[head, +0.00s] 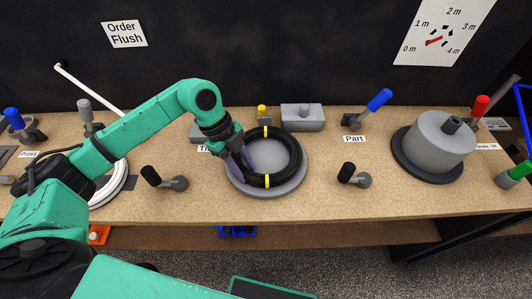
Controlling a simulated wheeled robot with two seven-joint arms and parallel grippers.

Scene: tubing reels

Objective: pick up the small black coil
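The small black coil (293,159) is a black ring with two yellow bands. It lies on a round grey plate (296,186) near the middle of the bench. My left gripper (242,163) reaches down at the coil's left side, its fingers over or around the ring there. The fingers partly hide that side, and I cannot tell whether they are closed on it. My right gripper is not in view.
A large grey drum (432,148) stands at the right. Black-handled levers (355,175) and (163,179) flank the plate in front. A blue-handled lever (369,108) stands behind. A white coil (112,184) lies at the left, partly hidden by my arm.

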